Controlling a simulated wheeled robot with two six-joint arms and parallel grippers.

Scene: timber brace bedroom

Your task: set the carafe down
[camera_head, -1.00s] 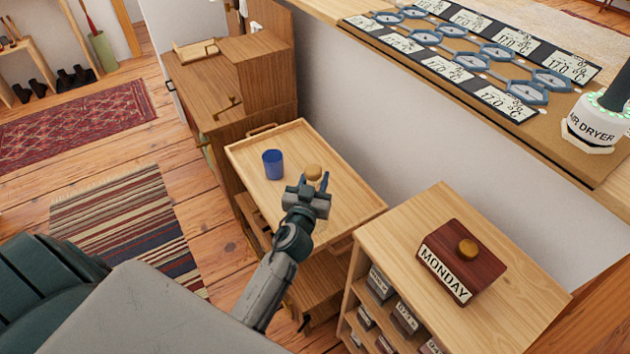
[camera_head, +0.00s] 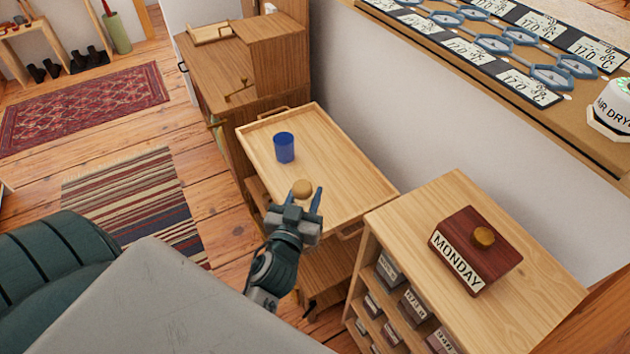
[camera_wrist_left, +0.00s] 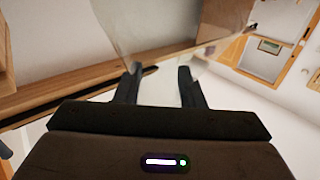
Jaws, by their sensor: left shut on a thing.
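My left gripper (camera_head: 302,198) is shut on the carafe, over the near edge of the wooden tray top in the head view. In the left wrist view, the clear glass carafe (camera_wrist_left: 150,28) shows beyond the two dark fingers (camera_wrist_left: 158,85). Its base is hidden, so I cannot tell whether it touches the tray. My right gripper is not in view.
A blue cup (camera_head: 284,147) stands on the tray top (camera_head: 345,185), farther back. The tray's middle is clear. A shelf unit (camera_head: 400,215) at the right carries a dark red MONDAY box (camera_head: 475,250). A wooden cabinet (camera_head: 215,85) stands behind the tray.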

